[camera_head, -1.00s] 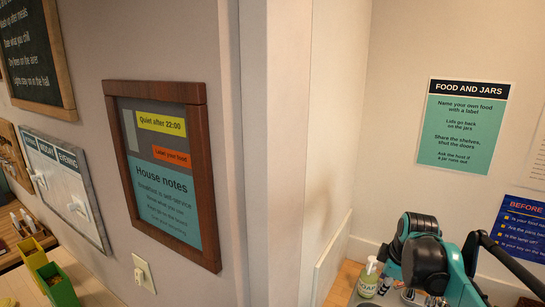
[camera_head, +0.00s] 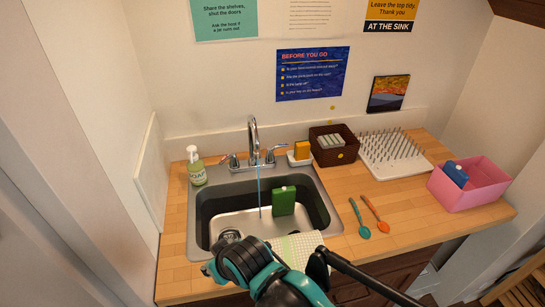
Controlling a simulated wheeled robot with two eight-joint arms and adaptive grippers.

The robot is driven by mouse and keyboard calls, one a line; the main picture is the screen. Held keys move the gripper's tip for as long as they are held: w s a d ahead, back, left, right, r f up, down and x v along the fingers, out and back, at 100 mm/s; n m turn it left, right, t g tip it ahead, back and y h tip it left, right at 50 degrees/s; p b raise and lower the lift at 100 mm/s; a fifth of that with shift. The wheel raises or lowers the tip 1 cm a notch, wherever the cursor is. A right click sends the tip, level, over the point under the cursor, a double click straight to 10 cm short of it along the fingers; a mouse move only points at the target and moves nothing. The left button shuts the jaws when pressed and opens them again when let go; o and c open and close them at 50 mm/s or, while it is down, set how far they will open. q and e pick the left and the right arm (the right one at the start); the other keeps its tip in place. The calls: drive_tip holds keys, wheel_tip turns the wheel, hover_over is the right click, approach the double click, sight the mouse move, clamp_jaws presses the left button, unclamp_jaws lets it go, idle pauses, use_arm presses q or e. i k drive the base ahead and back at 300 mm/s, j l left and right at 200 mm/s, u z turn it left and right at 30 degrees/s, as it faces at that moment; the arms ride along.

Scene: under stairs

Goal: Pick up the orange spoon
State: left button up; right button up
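The orange spoon (camera_head: 374,212) lies flat on the wooden countertop (camera_head: 415,215), right of the sink. Its bowl points towards the front and its handle towards the back left. A teal spoon (camera_head: 359,217) lies close beside it on the left, apart from it. Part of one of my arms, teal and black, rises at the bottom middle in front of the sink. I see only arm links there and no fingers. Neither gripper shows.
A checked cloth (camera_head: 298,246) hangs at the front edge. Counter around the spoons is clear.

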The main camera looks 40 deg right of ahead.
sight(383, 226)
drive_tip(key=z, duration=2.5)
drive_tip(key=k+u, duration=0.1)
drive_tip(key=k, duration=0.6)
drive_tip(key=u, duration=0.45)
drive_tip(key=i+l+u, duration=0.1)
drive_tip(key=u, duration=0.35)
drive_tip(key=l+u, duration=0.1)
drive_tip(key=u, duration=0.4)
drive_tip(key=i+l+u, duration=0.1)
drive_tip(key=u, duration=0.35)
drive_tip(key=l, duration=0.9)
drive_tip(key=i+l+u, duration=0.1)
drive_tip(key=l, duration=0.85)
